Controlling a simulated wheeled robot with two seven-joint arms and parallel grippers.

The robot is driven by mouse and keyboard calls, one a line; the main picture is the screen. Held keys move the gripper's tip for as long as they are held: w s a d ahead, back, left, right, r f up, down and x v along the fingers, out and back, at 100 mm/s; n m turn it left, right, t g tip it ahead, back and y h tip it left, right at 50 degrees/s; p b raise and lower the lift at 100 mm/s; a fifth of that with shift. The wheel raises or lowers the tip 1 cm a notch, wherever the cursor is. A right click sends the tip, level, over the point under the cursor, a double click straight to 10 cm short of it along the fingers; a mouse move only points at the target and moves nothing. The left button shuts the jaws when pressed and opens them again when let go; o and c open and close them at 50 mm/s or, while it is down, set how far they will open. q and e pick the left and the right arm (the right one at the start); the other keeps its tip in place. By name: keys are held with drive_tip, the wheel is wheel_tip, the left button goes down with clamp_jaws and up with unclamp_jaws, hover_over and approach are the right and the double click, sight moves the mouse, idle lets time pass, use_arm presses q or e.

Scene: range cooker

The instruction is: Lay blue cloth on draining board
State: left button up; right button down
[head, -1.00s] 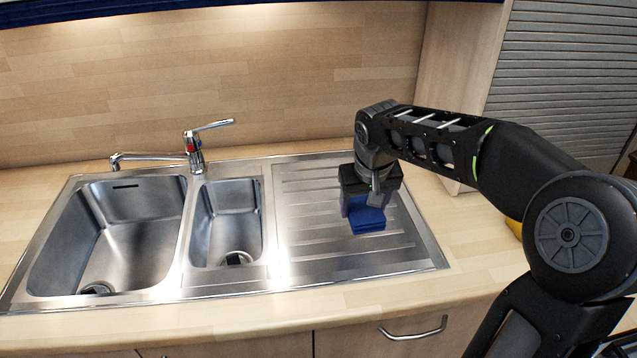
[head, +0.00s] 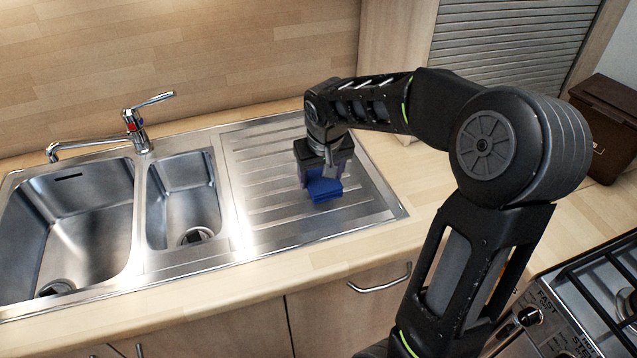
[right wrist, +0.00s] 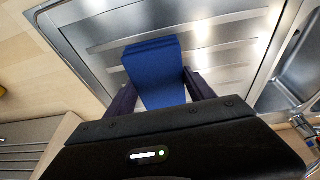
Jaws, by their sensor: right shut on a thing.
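The blue cloth (head: 325,190) is a small folded block at my right gripper (head: 322,178), over the ridged steel draining board (head: 265,205) to the right of the small sink bowl. In the right wrist view the cloth (right wrist: 155,72) sits between the two fingers of my right gripper (right wrist: 160,92), which is shut on it. The draining board (right wrist: 220,60) lies beneath it. I cannot tell whether the cloth touches the board. My left gripper is not in view.
A large sink bowl (head: 75,225) and a small bowl (head: 185,205) lie left of the board. The mixer tap (head: 135,130) stands behind them. A cooker hob (head: 605,295) is at the lower right, and a dark brown box (head: 608,125) stands at the back right.

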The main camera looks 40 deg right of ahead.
sight(321, 179)
wheel_tip(321, 179, down, 4)
drive_tip(key=shift+r, duration=0.2)
drive_tip(key=shift+f, duration=0.15)
idle(0.4)
drive_tip(key=shift+c, duration=1.6)
unclamp_jaws()
drive_tip(key=shift+r, duration=0.3)
drive_tip(key=b+v, duration=0.1)
drive_tip(key=v, duration=1)
drive_tip(key=shift+s+r, duration=0.2)
